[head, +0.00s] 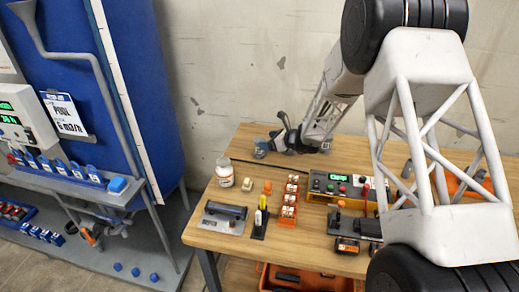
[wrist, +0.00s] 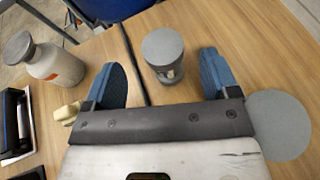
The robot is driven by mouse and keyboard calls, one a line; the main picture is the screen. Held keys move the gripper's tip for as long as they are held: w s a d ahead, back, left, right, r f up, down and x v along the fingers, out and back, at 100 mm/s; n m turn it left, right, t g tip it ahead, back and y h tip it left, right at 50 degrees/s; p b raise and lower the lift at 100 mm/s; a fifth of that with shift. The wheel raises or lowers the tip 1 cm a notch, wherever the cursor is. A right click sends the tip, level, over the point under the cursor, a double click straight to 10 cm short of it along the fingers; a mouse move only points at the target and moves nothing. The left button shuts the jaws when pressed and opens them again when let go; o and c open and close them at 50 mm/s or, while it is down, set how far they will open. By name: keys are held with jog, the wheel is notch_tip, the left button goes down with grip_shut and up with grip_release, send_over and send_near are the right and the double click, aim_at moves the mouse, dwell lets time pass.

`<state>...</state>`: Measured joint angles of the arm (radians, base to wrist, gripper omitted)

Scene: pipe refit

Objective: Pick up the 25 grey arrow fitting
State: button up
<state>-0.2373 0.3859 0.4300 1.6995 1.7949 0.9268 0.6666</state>
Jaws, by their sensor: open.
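In the wrist view a grey round-topped fitting (wrist: 163,50) stands on the wooden table, with a lighter notched part below its cap. No number or arrow can be read on it. My gripper (wrist: 160,64) is open, its two blue fingers on either side of the fitting with clear gaps. In the head view my gripper (head: 268,148) is low over the back of the table, and the fitting cannot be made out there. A flat grey disc (wrist: 282,125) shows right of the gripper in the wrist view, partly hidden by it.
A white bottle (wrist: 58,66) and a small beige piece (wrist: 66,112) are left of the gripper. The table (head: 330,165) also holds an orange rack (head: 288,205), a control box with a green display (head: 338,186) and a grey stand (head: 222,218). A blue panel (head: 85,90) stands left.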

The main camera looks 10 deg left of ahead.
jog(key=shift+a, duration=0.15)
jog(key=shift+x, duration=2.45)
jog(key=shift+w, duration=0.15)
jog(key=c, duration=1)
jog(key=shift+c, duration=0.2)
jog(key=shift+r, duration=5)
